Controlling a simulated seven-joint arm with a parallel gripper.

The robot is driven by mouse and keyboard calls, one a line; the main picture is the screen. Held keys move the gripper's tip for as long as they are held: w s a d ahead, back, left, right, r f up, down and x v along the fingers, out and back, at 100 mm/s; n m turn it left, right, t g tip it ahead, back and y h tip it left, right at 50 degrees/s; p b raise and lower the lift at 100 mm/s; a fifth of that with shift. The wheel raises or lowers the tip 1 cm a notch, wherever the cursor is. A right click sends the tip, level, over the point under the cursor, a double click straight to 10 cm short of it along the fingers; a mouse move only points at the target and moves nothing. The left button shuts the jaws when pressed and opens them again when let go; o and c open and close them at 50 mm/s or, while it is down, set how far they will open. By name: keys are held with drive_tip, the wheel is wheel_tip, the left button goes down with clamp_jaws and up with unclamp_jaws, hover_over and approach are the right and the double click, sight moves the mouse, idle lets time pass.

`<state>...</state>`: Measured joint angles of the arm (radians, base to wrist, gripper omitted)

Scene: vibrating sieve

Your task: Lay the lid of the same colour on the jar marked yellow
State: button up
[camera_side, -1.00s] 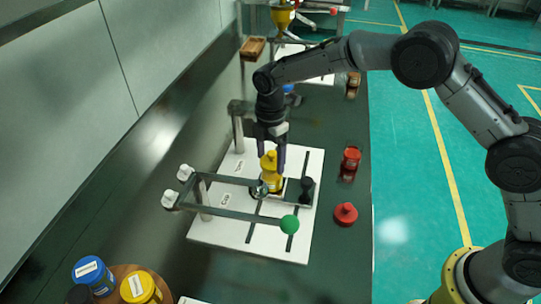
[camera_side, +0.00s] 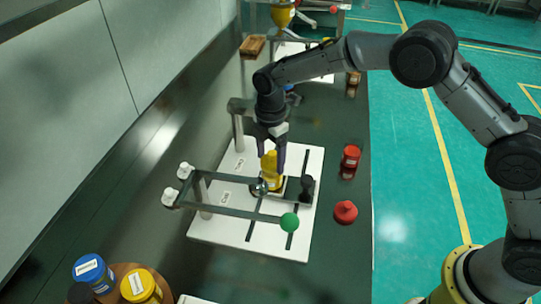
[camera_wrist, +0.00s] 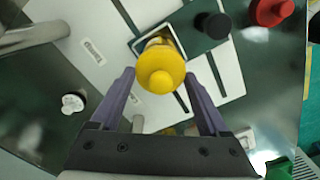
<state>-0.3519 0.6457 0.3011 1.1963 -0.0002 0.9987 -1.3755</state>
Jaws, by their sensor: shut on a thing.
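My gripper (camera_wrist: 160,82) has its two purple fingers on either side of a yellow lid with a round knob (camera_wrist: 160,80), and is shut on it. In the side view the yellow lid (camera_side: 269,160) is at the fingertips, over a yellow body (camera_side: 271,184), which looks like the yellow jar, on the white board. The wrist view shows the yellow body (camera_wrist: 166,40) just beyond the lid. I cannot tell whether the lid touches it or hovers slightly above. No label on this body is readable.
The sieve frame with a green ball (camera_side: 289,222) stands in front of the gripper. A black knobbed piece (camera_side: 307,189) is close on the right. A red jar (camera_side: 350,161) and red lid (camera_side: 345,212) are further right. Blue (camera_side: 92,272) and yellow labelled (camera_side: 141,287) containers stand front left.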

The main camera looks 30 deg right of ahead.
drive_tip(key=o, duration=1.2)
drive_tip(key=shift+c, duration=0.2)
drive_tip(key=shift+r, duration=3.55)
